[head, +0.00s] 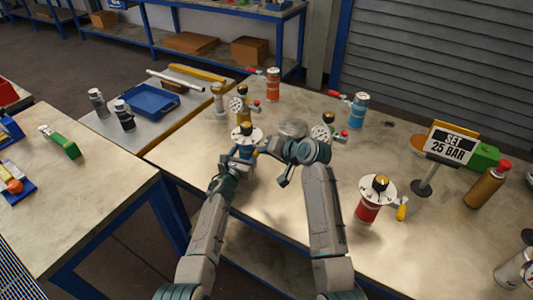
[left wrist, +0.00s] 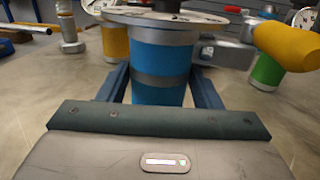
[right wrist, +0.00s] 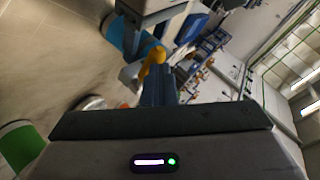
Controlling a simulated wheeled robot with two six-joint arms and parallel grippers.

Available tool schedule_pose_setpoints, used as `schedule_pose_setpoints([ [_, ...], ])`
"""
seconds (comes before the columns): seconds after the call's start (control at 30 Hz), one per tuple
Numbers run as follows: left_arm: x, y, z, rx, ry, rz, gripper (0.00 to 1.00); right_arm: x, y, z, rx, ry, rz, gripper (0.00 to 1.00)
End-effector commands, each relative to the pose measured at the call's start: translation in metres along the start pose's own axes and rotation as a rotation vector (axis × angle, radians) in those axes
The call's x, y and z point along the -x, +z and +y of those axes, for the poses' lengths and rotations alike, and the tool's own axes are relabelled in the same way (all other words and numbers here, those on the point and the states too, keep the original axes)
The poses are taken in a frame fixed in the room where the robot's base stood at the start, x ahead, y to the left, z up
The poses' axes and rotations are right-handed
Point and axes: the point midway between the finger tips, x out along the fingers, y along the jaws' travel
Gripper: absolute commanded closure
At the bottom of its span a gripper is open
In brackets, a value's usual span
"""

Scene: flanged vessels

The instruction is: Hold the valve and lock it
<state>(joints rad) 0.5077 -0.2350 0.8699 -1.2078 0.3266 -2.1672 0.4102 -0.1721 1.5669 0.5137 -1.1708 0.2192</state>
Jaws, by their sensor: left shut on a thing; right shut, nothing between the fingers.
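The blue valve vessel (head: 246,149) stands upright on the main table under a white dial disc (head: 238,136) with a black-and-gold knob (head: 246,127). My left gripper (head: 241,158) is shut around its body. The left wrist view shows the blue body with a grey band (left wrist: 160,80) between the two fingers. Its yellow lever (left wrist: 292,42) sticks out on the right side there. My right gripper (head: 264,151) is shut and empty beside the vessel. In the right wrist view the closed fingertips (right wrist: 158,72) are close to the yellow lever (right wrist: 153,57); contact cannot be told.
A sign (head: 451,142) reads "SET 25 BAR". A red vessel (head: 368,208) with a similar dial stands at front right. Yellow (head: 242,112) and green (head: 324,134) gauge vessels stand behind my grippers. The front table middle is clear.

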Motion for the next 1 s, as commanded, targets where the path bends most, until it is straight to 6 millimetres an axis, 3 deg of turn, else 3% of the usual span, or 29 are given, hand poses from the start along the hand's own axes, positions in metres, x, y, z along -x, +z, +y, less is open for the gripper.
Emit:
schedule_pose_setpoints([
  [0.2, 0.001, -0.004, -0.002, 0.004, -0.002, 0.004, 0.88, 0.039, -0.008, -0.009, 0.004, -0.004, 0.005, 1.00],
  [0.6, 0.002, -0.006, 0.001, 0.001, 0.003, 0.010, 0.88, 0.101, 0.029, -0.048, 0.001, -0.008, 0.001, 1.00],
  [1.0, 0.002, -0.007, 0.002, 0.000, 0.005, 0.012, 0.88, 0.114, 0.036, -0.055, 0.002, -0.006, 0.000, 1.00],
])
